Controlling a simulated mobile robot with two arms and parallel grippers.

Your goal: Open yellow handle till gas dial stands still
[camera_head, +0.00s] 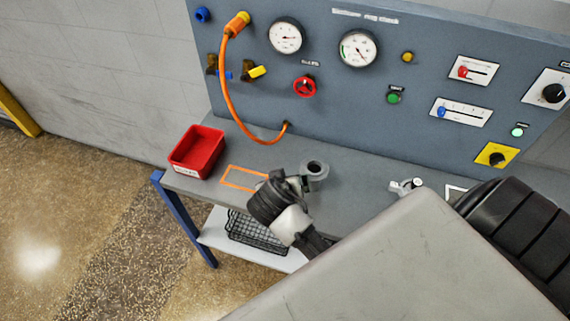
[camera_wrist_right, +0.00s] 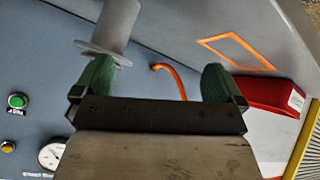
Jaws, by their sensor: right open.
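The yellow handle (camera_head: 257,72) is on a brass valve at the left of the panel. Two round white dials, a left one (camera_head: 286,36) and a right one (camera_head: 357,48), are up and right of it; which is the gas dial I cannot tell. Part of a dial (camera_wrist_right: 50,155) shows in the right wrist view. My right gripper (camera_wrist_right: 156,80) is open and empty, its green fingers apart. My left gripper is not in view.
A grey cylinder (camera_head: 313,170) stands close to my right wrist. A red bin (camera_head: 197,150) and an orange outline (camera_head: 243,178) are to its left on the bench (camera_head: 350,170). An orange hose (camera_head: 226,95) loops down the panel, just left of the handle.

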